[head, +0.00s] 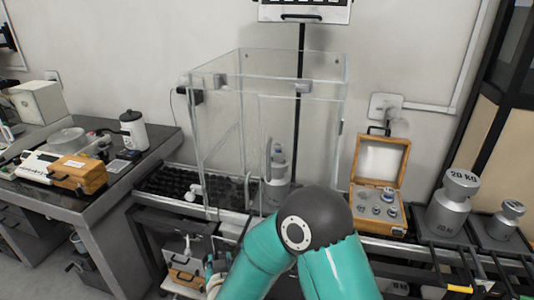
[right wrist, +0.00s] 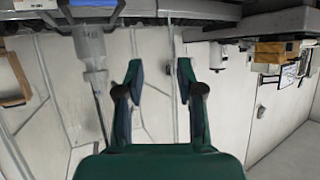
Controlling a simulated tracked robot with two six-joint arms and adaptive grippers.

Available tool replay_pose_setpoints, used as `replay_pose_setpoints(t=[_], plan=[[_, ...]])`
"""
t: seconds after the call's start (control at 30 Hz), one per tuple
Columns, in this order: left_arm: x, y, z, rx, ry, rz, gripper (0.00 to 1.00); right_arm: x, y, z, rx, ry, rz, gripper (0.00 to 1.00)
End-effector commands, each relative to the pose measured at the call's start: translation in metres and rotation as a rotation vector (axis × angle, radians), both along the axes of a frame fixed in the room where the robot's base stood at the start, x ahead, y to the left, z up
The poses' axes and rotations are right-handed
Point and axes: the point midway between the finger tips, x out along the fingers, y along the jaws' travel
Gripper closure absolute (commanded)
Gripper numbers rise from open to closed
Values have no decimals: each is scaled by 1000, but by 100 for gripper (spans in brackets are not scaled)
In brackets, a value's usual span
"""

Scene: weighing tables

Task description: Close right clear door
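A tall clear enclosure (head: 222,82) stands on the middle table in the head view. Its clear panels overlap, so I cannot tell exactly how far the right clear door stands open. Clear panel edges (right wrist: 172,45) show beyond my right gripper in the right wrist view, which looks upside down. My right gripper (right wrist: 160,85) is open, with its two fingers apart and nothing clearly held between them. I cannot tell whether it touches a panel. In the head view my teal right arm covers the enclosure's lower right front. My left gripper does not show.
A metal weight (head: 277,170) stands inside the enclosure. To its right are an open wooden weight case (head: 381,158) and large steel weights (head: 455,203). A left side table (head: 150,150) holds a white jar (head: 133,130) and a wooden box (head: 80,175).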

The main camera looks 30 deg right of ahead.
Motion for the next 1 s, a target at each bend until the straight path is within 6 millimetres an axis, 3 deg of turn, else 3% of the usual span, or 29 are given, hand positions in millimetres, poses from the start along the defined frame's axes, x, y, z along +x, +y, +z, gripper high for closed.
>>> replay_pose_setpoints(t=[0.03,0.1,0.2,0.3,0.43,0.57,1.0], plan=[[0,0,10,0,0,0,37,6,-4,59,-62,-110,-81,63],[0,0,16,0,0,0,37,1,-15,120,-146,-216,-211,63],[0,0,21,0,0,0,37,-22,-27,184,-233,-299,-379,63],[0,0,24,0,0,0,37,-44,-33,220,-285,-326,-498,63],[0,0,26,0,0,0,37,-58,-39,238,-315,-328,-569,63],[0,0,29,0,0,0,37,-54,-50,239,-320,-327,-582,63],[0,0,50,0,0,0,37,-3,-122,240,-320,-326,-581,63]])
